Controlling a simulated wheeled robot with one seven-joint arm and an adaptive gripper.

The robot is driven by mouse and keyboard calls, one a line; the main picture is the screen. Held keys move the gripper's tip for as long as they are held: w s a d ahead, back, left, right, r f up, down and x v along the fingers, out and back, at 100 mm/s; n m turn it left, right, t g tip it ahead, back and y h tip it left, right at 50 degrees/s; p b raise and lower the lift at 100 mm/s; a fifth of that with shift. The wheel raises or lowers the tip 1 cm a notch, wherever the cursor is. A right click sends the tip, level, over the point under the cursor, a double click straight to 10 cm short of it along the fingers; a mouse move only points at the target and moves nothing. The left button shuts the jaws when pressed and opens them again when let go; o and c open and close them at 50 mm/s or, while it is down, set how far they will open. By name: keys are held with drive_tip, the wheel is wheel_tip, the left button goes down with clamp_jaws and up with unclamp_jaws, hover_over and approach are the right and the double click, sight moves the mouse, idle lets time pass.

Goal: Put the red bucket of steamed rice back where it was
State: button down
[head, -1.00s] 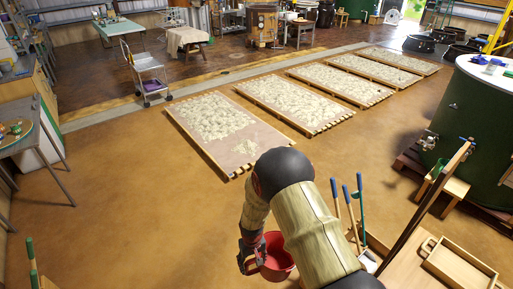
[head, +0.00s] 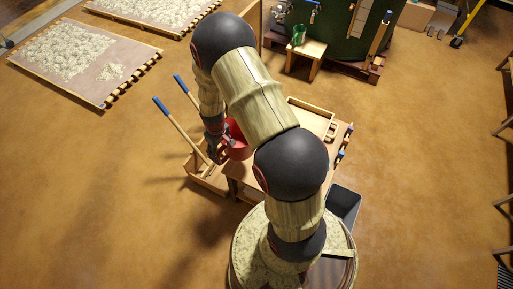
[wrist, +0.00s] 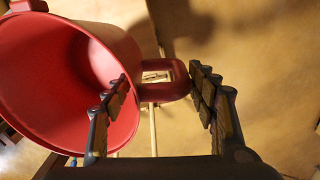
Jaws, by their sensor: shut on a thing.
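The red bucket (head: 238,146) is in my gripper, in the middle of the head view. In the wrist view the bucket (wrist: 70,80) fills the left side, tilted with its mouth towards the camera. I see only bare red inside it; no rice shows. My gripper (wrist: 163,103) has one finger on each side of the bucket's handle (wrist: 165,88) and is shut on it. In the head view my gripper (head: 214,140) is partly hidden by my arm. The bucket appears near the left edge of a small wooden table (head: 265,182); its height above it cannot be told.
A wooden tray (head: 312,118) lies on the table's far side. A wooden box (head: 207,178) with blue-ended tools stands left of the table. A dark grey bin (head: 343,205) is at its right. A stool (head: 305,60) stands by the green vat (head: 340,25). Open floor lies left.

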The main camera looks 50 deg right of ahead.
drive_tip(key=s+d+f+b, duration=0.1)
drive_tip(key=s+d, duration=0.1)
drive_tip(key=d, duration=0.2)
drive_tip(key=s+d+f+n+b, duration=0.1)
drive_tip(key=d+f, duration=0.1)
drive_tip(key=d, duration=0.2)
drive_tip(key=s+d+f+n+b, duration=0.1)
drive_tip(key=s+d+f+b, duration=0.1)
drive_tip(key=d, duration=0.2)
drive_tip(key=shift+s, duration=0.35)
drive_tip(key=shift+d+f, duration=0.15)
drive_tip(key=shift+f, duration=0.1)
wheel_tip(320, 180, down, 9)
drive_tip(key=b, duration=0.3)
drive_tip(key=shift+f, duration=0.15)
drive_tip(key=shift+f, duration=0.15)
drive_tip(key=c, duration=0.6)
unclamp_jaws()
drive_tip(key=shift+c, duration=0.2)
